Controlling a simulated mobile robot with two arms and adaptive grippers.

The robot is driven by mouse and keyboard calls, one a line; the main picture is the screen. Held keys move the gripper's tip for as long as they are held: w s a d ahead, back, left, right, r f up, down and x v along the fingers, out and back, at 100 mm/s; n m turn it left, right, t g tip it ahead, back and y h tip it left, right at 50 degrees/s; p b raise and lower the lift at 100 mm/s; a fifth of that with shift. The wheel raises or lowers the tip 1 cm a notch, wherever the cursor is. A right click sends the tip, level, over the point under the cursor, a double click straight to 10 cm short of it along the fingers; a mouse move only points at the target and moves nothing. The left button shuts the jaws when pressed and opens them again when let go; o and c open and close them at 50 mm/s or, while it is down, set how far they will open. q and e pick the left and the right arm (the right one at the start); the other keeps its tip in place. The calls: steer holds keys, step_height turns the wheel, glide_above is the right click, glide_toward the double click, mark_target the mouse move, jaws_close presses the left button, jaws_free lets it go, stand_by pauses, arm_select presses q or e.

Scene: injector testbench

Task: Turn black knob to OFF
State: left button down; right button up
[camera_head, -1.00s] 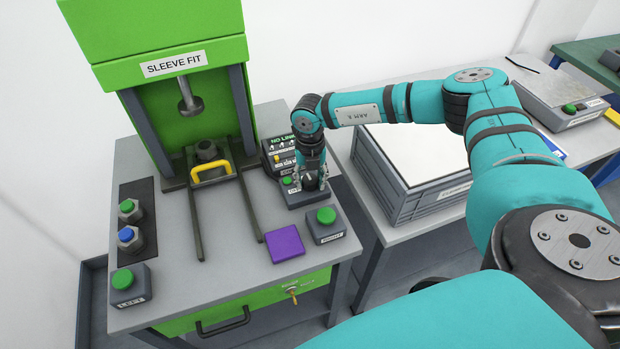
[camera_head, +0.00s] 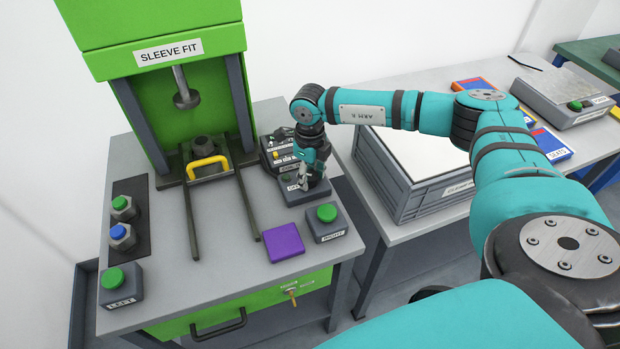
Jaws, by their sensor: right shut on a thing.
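My right gripper (camera_head: 310,182) points down at the grey control box (camera_head: 318,192) on the bench, right of the green press. It is shut on the black knob on top of that box. The fingers hide nearly all of the knob, so its pointer cannot be read. A small label shows on the box's left side, partly covered by the gripper. A round lamp left of the gripper looks dark. My left gripper is not in view.
A dark unit (camera_head: 281,151) stands right behind the box. The RIGHT button box (camera_head: 327,224) and a purple block (camera_head: 284,243) are in front. A grey crate (camera_head: 412,185) stands to the right. The press (camera_head: 167,52) is to the left.

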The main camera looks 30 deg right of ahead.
mark_target(310, 175)
steer(key=n+b, duration=0.2)
steer(key=n, duration=0.2)
steer(key=shift+f, duration=0.1)
steer(key=shift+n+b, duration=1.05)
steer(key=shift+n, duration=0.65)
steer(key=shift+r, duration=0.2)
steer(key=o, duration=1.2)
steer(key=shift+f, duration=0.1)
step_height(310, 175, up, 12)
steer(key=shift+r, duration=0.1)
